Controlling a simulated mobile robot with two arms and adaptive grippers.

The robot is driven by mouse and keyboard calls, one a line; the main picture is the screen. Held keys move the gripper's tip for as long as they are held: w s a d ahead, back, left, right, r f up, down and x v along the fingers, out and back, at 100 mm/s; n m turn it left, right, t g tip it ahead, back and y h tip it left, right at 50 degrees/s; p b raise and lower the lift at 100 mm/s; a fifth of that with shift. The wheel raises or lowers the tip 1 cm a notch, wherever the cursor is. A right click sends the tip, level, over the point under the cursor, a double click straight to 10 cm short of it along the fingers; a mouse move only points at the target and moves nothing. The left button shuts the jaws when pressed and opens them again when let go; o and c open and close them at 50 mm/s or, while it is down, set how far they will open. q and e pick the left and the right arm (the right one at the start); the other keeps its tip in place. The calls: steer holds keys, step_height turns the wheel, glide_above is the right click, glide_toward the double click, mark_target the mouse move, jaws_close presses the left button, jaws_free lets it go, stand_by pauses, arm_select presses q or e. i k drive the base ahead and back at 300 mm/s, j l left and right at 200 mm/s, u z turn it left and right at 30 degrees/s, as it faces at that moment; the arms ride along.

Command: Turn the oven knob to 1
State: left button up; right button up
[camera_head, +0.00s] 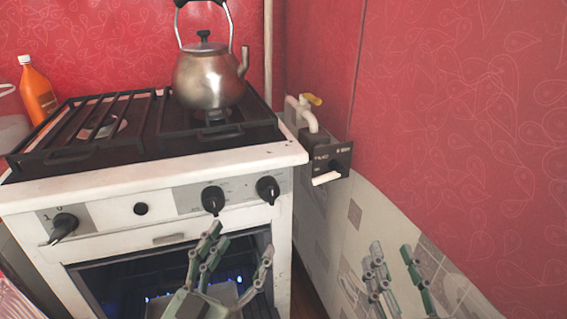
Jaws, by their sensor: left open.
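A white stove (160,180) with a black-windowed oven door stands at the left. At the left end of its front panel is a black knob (64,226) on a grey plate. Its grip slants down and left, and the marks 1 and 0 show above and left of it. Two more black knobs sit further right, a middle one (213,200) and a right one (267,190). My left gripper (241,240) is open and empty in front of the oven door, below these two. My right gripper (392,252) is open and empty near the tiled wall.
A metal kettle (208,80) stands on the black burner grate (75,150). An orange bottle (38,93) is behind the stove at left. A small black box (335,158) and a pale pipe tap (305,112) are on the wall at right.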

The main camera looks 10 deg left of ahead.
mark_target(64, 223)
steer(key=k, duration=1)
